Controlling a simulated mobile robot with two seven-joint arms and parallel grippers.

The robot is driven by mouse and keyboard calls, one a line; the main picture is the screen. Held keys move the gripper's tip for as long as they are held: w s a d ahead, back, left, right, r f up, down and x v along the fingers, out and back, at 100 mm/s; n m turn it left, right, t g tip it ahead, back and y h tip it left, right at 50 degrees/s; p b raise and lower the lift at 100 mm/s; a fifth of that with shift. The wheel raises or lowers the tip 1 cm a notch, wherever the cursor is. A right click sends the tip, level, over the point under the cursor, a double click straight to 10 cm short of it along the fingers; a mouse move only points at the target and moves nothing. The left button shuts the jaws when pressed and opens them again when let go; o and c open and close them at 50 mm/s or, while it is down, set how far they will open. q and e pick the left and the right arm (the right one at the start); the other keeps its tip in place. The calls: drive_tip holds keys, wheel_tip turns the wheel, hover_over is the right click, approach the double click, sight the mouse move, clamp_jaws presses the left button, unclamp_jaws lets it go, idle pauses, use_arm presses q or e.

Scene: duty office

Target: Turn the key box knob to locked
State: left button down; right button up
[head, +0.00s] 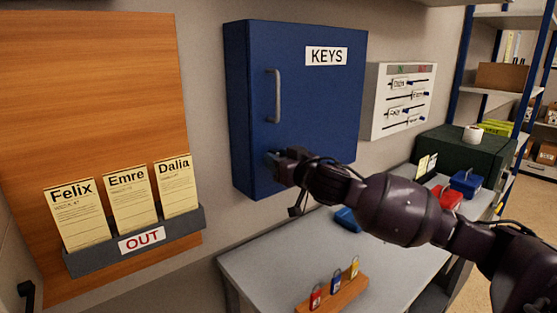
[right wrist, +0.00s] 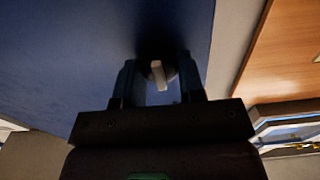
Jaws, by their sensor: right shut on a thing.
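The blue key box (head: 315,100), labelled KEYS, hangs on the wall in the head view with its door shut. It has a grey vertical handle (head: 274,96). My right gripper (head: 273,158) is at the lower left of the door, and it hides the knob there. In the right wrist view, the round knob (right wrist: 158,73) with a pale bar sits between the fingertips of my right gripper (right wrist: 157,82). The bar looks nearly upright, slightly tilted, in that view. The gripper is shut on the knob. I cannot read any lock marking. My left gripper is not in view.
A wooden board (head: 95,110) with a grey OUT tray (head: 190,221) of name cards is left of the box. A grey table (head: 265,262) below bears a wooden block (head: 335,294) with small padlocks. A white key panel (head: 381,124) hangs to the right.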

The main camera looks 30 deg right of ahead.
drive_tip(key=shift+r+n+p, duration=0.15)
drive_tip(key=shift+n+p, duration=0.9)
drive_tip(key=shift+n, duration=0.25)
drive_tip(key=n+p, duration=0.1)
drive_tip(key=n, duration=0.1)
drive_tip(key=shift+n+p, duration=0.3)
drive_tip(key=shift+p, duration=0.1)
drive_tip(key=shift+n+p, duration=0.5)
drive_tip(key=shift+n, duration=0.4)
drive_tip(key=shift+n+p, duration=0.4)
drive_tip(key=shift+n, duration=0.5)
drive_tip(key=shift+n+p, duration=0.3)
drive_tip(key=shift+n, duration=0.7)
drive_tip(key=n, duration=0.3)
drive_tip(key=shift+f+n, duration=0.2)
drive_tip(key=shift+n, duration=1.9)
